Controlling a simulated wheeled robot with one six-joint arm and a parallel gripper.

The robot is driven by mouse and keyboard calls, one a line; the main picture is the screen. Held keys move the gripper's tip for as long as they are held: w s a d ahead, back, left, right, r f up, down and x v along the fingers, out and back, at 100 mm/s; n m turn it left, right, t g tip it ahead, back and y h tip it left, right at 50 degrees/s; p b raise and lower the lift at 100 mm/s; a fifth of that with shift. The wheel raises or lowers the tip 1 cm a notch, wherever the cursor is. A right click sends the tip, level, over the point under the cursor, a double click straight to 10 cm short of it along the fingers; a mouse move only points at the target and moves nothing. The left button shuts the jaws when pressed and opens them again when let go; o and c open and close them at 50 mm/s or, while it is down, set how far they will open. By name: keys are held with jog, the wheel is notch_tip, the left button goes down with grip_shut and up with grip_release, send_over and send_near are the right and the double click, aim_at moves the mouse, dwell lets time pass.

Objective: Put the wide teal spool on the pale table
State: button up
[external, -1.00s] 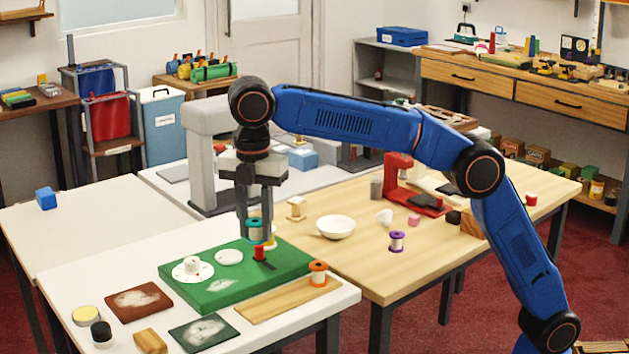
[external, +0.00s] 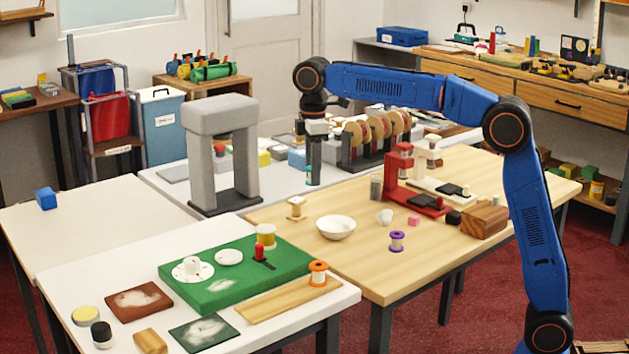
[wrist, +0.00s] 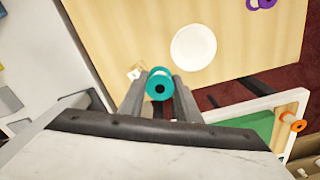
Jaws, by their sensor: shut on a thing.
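A teal spool (wrist: 159,85) with a dark centre hole sits between my two fingers in the wrist view. My gripper (external: 314,184) is shut on it. In the external view the fingers hide nearly all of the spool. They show against the back white table (external: 170,176), near its border with the pale wooden table (external: 340,265); the exact height is hard to judge. The wooden table also lies below the gripper in the wrist view (wrist: 125,35). Another white table (external: 75,260) stands at the front left.
A grey arch (external: 221,150) is left of my gripper.

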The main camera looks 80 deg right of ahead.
aim_at(344, 210)
jog(key=s+d+f+m, duration=0.2)
jog(key=s+d+m, duration=0.2)
jog(key=s+d, duration=0.5)
jog(key=shift+w+d+f, duration=0.2)
jog(key=shift+d+f, duration=0.05)
jog(key=shift+f, duration=1.4)
jog(key=shift+w+d+f, duration=0.2)
jog(key=shift+d+f, duration=0.05)
jog(key=shift+f, duration=1.4)
jog(key=shift+w+d+f, duration=0.2)
jog(key=shift+d+f, duration=0.05)
jog(key=shift+f, duration=1.4)
jog(key=shift+f, duration=0.1)
jog(key=o, duration=1)
notch_tip(344, 210, up, 12)
jog(key=shift+r, duration=0.15)
